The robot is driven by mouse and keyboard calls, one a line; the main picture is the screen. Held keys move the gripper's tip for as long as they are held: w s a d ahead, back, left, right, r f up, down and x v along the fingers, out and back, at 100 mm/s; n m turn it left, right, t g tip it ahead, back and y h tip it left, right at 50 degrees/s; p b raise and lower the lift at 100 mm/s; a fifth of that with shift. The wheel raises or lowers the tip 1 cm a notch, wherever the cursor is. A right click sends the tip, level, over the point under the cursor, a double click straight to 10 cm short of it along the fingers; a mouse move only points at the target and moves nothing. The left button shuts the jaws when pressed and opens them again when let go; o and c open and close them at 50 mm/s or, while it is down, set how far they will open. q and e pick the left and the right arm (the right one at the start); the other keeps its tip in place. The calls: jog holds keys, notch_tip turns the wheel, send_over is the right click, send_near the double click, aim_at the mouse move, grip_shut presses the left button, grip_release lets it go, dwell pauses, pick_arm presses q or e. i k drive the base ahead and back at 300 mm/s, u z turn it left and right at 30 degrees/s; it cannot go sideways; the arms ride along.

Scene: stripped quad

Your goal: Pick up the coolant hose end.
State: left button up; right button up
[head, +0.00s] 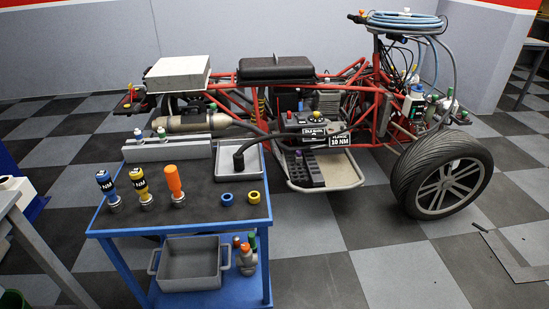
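A thick black hose (285,136) runs from the quad's frame to the left, over a blue cart. It bends down into a small grey tray (222,178) at the cart's back right. Its dark end (239,161) points down in the tray; I cannot tell whether it touches the tray floor. Which hose is the coolant hose is not marked. Neither of my grippers shows in the head view.
The blue cart (187,233) carries blue, yellow and orange-handled tools (174,184), two rings (226,198) and a grey rack (170,150). A grey bin (190,264) stands below. The red-framed quad (376,108) stands behind.

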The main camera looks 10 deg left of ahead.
aim_at(238, 160)
jog(key=z, duration=0.05)
jog(key=i, duration=0.55)
jog(key=u, duration=0.9)
